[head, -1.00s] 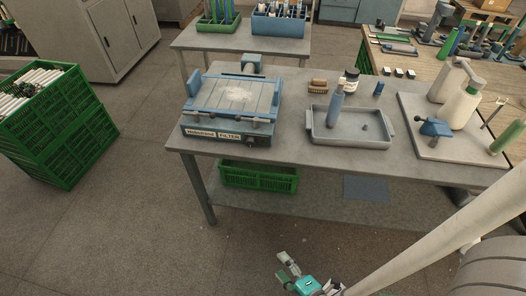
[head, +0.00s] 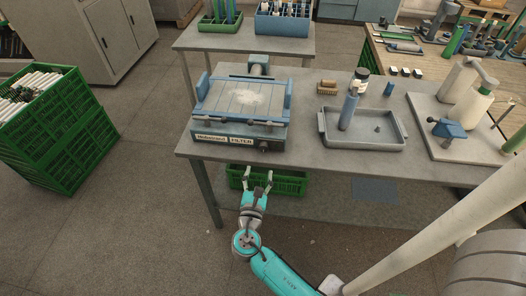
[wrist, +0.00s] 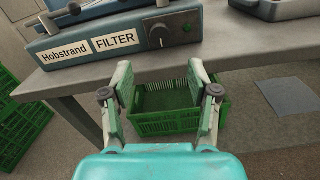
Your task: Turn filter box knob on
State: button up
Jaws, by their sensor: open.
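The blue filter box (head: 238,112) stands on the grey table near its left front corner, with pale powder on its slatted top. Its front panel carries a label reading "Hobstrand FILTER", which shows in the wrist view (wrist: 90,47). The dark round knob (wrist: 160,35) sits right of the label, with a small green dot beside it; in the head view the knob (head: 264,145) is tiny. My gripper (head: 258,172) is open and empty, in front of the table edge and below the knob. In the wrist view my gripper's fingers (wrist: 160,78) point forward, apart from the box.
A green crate (wrist: 180,122) sits on the shelf under the tabletop (head: 320,166). A grey tray (head: 362,142) with a blue cylinder stands right of the filter box. Stacked green crates (head: 55,135) stand on the floor at left. The floor before the table is open.

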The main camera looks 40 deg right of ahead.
aim_at(264, 149)
jog(key=x, duration=1)
jog(key=shift+d, duration=0.1)
grip_shut()
